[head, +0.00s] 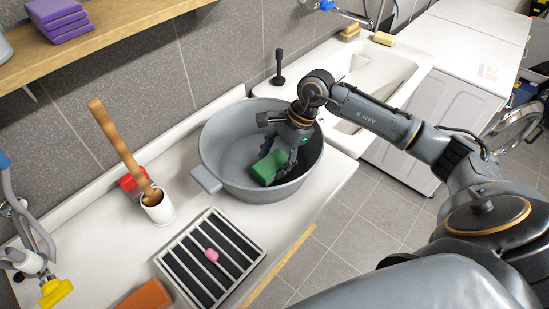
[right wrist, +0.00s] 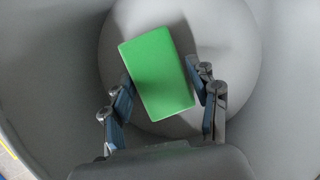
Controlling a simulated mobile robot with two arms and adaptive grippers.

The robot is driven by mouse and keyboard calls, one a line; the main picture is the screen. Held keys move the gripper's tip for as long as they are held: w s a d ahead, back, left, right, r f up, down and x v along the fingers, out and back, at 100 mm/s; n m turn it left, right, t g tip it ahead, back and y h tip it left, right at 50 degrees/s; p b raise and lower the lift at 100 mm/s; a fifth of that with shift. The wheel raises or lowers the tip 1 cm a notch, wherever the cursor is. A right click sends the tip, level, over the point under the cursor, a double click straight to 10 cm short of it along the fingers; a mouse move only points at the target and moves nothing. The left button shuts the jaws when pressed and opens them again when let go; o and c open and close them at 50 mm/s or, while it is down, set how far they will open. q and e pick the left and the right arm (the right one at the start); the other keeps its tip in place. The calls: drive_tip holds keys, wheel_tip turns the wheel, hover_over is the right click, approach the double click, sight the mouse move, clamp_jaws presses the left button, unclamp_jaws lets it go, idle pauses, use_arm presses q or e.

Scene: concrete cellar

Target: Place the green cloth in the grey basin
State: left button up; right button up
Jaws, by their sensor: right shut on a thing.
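The green cloth (head: 267,168) is a folded, flat block inside the grey basin (head: 214,150), which stands on the white counter beside the sink. My right gripper (head: 284,168) reaches down over the basin's rim and is shut on the cloth. In the right wrist view the cloth (right wrist: 160,73) is tilted between the two fingers of the gripper (right wrist: 163,88), with the basin's round floor (right wrist: 228,40) below it. I cannot tell whether the cloth touches that floor. My left gripper is not in view.
A white sink (head: 385,75) lies behind the basin. On the counter are a slatted rack (head: 188,271) with a pink piece (head: 212,255), a white cup (head: 159,211) holding a wooden handle, a red block (head: 130,184) and an orange-brown block (head: 146,297). A wooden shelf (head: 110,38) hangs above.

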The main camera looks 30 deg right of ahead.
drive_tip(key=o, duration=0.6)
drive_tip(key=shift+f, duration=0.1)
drive_tip(key=o, duration=0.5)
drive_tip(key=shift+r, duration=0.2)
drive_tip(key=shift+d+r, duration=0.15)
drive_tip(key=shift+r, duration=0.05)
drive_tip(key=b+v, duration=0.2)
drive_tip(key=v, duration=0.9)
drive_tip(key=shift+d+r, duration=0.1)
drive_tip(key=shift+r, duration=0.1)
